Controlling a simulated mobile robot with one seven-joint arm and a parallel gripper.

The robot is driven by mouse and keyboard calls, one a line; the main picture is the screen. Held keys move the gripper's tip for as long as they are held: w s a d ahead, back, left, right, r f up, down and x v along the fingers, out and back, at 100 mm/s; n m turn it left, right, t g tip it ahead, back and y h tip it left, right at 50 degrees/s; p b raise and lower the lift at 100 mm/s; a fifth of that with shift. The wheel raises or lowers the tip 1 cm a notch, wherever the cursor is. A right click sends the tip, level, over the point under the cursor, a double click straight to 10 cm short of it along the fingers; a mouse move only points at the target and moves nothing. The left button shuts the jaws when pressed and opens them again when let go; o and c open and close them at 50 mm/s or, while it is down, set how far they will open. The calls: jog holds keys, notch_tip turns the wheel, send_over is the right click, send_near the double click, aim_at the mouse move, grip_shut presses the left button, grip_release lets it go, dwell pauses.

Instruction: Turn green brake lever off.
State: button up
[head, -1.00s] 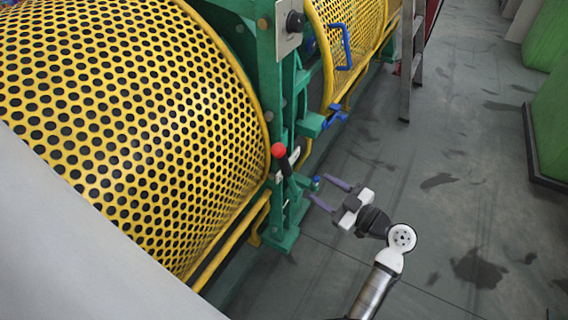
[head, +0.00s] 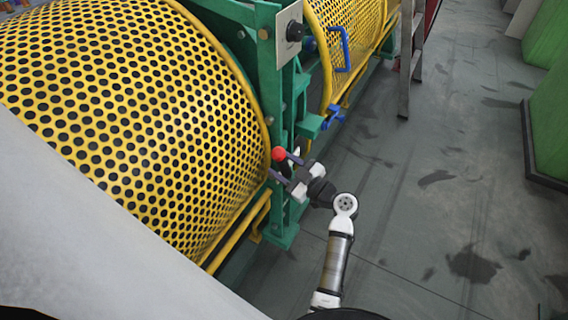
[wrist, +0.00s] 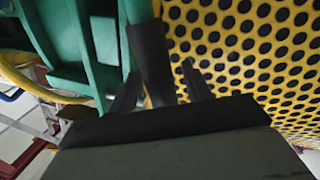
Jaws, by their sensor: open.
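The brake lever has a red ball knob (head: 278,154) and sits on the green machine frame (head: 275,75), beside the yellow perforated guard. My gripper (head: 281,165) is open, with its two purple-grey fingers pointing at the lever just below the knob. In the wrist view the dark lever handle (wrist: 151,58) stands between my two open fingers (wrist: 161,82), closer to the left one. I cannot tell whether a finger touches it. The lower part of the lever is mostly hidden behind my gripper in the head view.
A yellow perforated guard (head: 130,110) fills the left. A grey plate with a black knob (head: 294,32) is above the lever. A blue handle (head: 340,48) and a ladder (head: 406,60) stand farther back. The floor on the right is clear up to the green blocks (head: 550,125).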

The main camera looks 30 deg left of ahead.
jog(key=shift+c, duration=0.3)
grip_shut()
jog(key=shift+w, duration=0.1)
jog(key=shift+w+r+m+b, duration=0.15)
jog(key=shift+w+m+b, duration=0.2)
jog(key=shift+w, duration=0.2)
jog(key=w+m+b, duration=0.1)
jog(key=w, duration=0.1)
jog(key=w+m+b, duration=0.1)
jog(key=w, duration=0.2)
jog(key=w+r+m+b, duration=0.1)
jog(key=w+b, duration=0.1)
jog(key=shift+w+a+h, duration=0.25)
jog(key=shift+w+h, duration=0.15)
jog(key=w+f+m+g+b, duration=0.1)
jog(key=w+m+b, duration=0.3)
jog(key=w, duration=0.6)
jog(key=shift+a+h+b, duration=0.25)
jog(key=shift+h+b, duration=0.05)
jog(key=shift+b, duration=0.65)
